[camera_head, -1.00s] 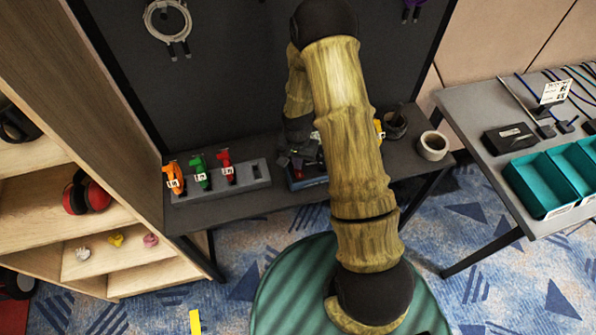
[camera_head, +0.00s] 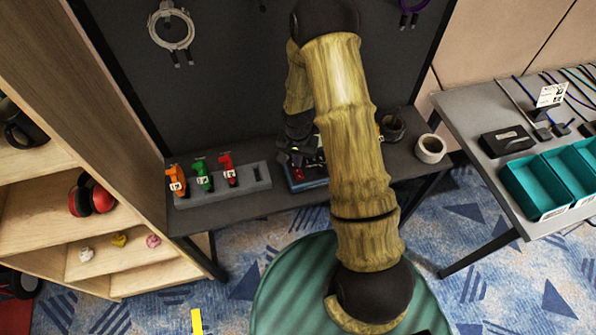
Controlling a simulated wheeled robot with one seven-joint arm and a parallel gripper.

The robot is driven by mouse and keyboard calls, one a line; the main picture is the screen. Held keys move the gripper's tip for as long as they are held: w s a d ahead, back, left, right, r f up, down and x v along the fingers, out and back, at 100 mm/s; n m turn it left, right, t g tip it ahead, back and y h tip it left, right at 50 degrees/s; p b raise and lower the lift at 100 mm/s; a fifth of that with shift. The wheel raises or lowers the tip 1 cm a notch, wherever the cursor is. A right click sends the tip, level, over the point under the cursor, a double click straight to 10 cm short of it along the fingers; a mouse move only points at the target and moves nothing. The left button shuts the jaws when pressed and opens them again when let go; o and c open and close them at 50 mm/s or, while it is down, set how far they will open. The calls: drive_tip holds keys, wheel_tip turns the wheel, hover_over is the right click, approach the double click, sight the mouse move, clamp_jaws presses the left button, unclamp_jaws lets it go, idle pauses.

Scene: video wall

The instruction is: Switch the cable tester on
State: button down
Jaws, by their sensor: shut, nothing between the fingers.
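A blue device (camera_head: 309,184), which looks like the cable tester, lies on the dark bench at the back, right of the grey tool holder. My arm and gripper cover most of it, so its switch cannot be made out. My gripper (camera_head: 297,160) is shut and empty, right over the device. I cannot tell whether the fingertips touch it.
A grey holder (camera_head: 222,190) with orange, green and red tools stands left of the device. A dark cup (camera_head: 391,128) and a tape roll (camera_head: 430,149) sit to the right. A side table (camera_head: 470,125) bears teal bins (camera_head: 537,190). A wooden shelf (camera_head: 60,205) stands left.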

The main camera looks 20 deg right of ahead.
drive_tip(key=shift+r+p, duration=1.1)
drive_tip(key=shift+r, duration=0.65)
wheel_tip(320, 180, up, 13)
drive_tip(key=n+t, duration=0.1)
drive_tip(key=n, duration=0.2)
hover_over(297, 172)
drive_tip(key=s, duration=0.4)
drive_tip(key=s+r+n+t, duration=0.1)
drive_tip(key=s+r+n, duration=0.2)
drive_tip(key=s+r, duration=0.5)
drive_tip(key=shift+s+r+t, duration=0.3)
drive_tip(key=shift+s+r, duration=0.1)
drive_tip(key=shift+s, duration=0.7)
drive_tip(key=shift+w, duration=0.1)
drive_tip(key=shift+s+d, duration=0.15)
drive_tip(key=shift+s, duration=0.05)
drive_tip(key=shift+w, duration=0.2)
